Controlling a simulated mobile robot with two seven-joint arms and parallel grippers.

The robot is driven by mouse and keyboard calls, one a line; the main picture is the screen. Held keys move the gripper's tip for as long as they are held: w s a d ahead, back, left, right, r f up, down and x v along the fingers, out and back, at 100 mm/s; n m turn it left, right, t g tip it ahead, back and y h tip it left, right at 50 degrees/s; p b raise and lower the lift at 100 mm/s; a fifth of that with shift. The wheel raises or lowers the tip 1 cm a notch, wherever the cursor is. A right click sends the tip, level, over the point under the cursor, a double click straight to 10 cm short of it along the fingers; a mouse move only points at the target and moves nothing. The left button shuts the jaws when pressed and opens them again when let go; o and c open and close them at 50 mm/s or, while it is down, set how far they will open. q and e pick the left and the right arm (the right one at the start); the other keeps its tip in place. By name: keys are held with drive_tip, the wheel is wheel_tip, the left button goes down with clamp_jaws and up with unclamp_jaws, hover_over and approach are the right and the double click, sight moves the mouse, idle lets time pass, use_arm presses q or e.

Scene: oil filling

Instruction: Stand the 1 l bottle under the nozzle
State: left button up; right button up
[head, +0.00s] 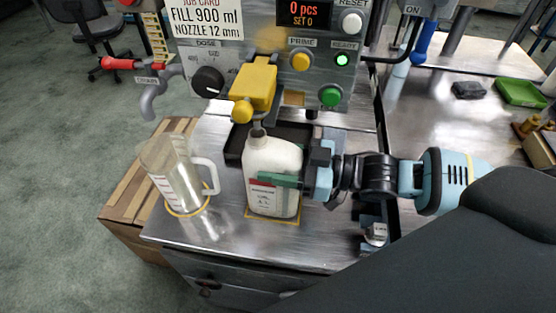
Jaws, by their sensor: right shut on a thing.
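The white bottle (272,158) with a red and dark label stands upright in front of the filling machine. Its base is at the yellow outlined square (262,219) on the steel bench; whether it touches the bench I cannot tell. The nozzle (257,127) hangs from the yellow head (253,88) right at the bottle's open neck; any gap between them is too small to judge. My right gripper (275,180) reaches in from the right and is shut on the bottle around its middle, with a green finger across the front. My left gripper is out of view.
A clear measuring jug (173,172) stands on a yellow ring left of the bottle. A dark tray (236,143) lies behind the bottle. A small metal part (376,234) sits at the bench's right edge.

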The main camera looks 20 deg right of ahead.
drive_tip(key=o, duration=0.9)
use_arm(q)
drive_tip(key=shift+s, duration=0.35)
use_arm(e)
drive_tip(key=o, duration=0.4)
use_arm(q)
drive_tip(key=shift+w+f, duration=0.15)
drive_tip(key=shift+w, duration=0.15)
use_arm(e)
drive_tip(key=v, duration=0.8)
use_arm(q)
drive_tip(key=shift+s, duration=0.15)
